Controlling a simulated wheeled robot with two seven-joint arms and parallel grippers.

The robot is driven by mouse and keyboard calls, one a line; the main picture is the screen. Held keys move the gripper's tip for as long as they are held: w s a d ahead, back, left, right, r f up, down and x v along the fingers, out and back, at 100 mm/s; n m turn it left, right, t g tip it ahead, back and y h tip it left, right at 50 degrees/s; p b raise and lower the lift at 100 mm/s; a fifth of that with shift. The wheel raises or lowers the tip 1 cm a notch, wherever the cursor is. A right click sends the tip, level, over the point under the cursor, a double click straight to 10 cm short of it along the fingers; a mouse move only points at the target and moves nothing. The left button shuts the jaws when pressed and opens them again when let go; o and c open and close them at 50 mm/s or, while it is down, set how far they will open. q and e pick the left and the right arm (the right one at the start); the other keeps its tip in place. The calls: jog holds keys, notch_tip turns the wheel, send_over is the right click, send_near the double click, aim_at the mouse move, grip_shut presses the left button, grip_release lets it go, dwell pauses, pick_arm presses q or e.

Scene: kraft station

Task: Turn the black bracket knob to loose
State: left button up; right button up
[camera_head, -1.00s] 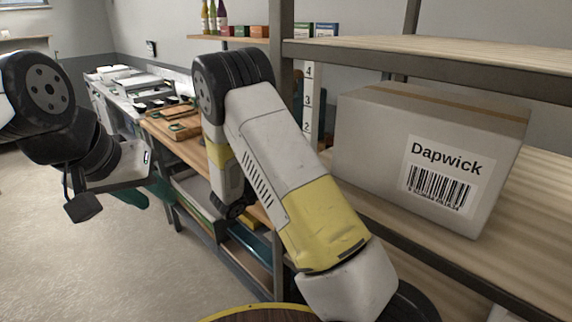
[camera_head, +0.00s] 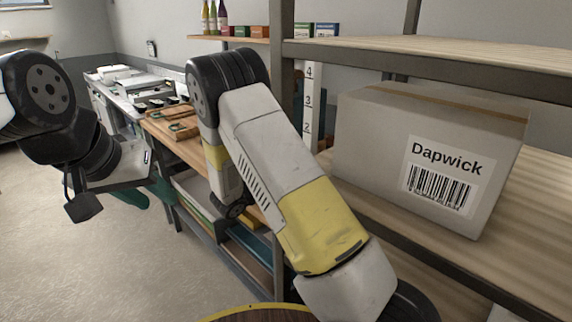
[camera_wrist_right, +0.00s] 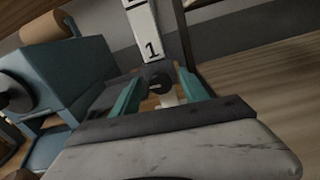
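A black knob (camera_wrist_right: 155,74) shows in the right wrist view, just below the white strip (camera_wrist_right: 146,35) marked 1. My right gripper (camera_wrist_right: 160,90) is open, with its two teal fingers apart and the knob between them in the picture. I cannot tell whether the fingers touch it. A small pale piece shows just below the knob. In the head view the right gripper is hidden, and the numbered strip (camera_head: 308,110) stands partly behind the rack post. My left gripper (camera_head: 148,193) is at the left over the floor, its teal fingers apart and empty.
A grey Dapwick box (camera_head: 430,155) sits on the wooden shelf at the right, beside a rack post (camera_head: 281,60). A workbench with wooden trays (camera_head: 185,130) runs behind my right arm. A teal machine (camera_wrist_right: 80,65) stands at the left in the right wrist view.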

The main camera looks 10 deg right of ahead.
jog(key=v, duration=0.7)
jog(key=shift+s+a, duration=0.25)
jog(key=shift+a, duration=0.05)
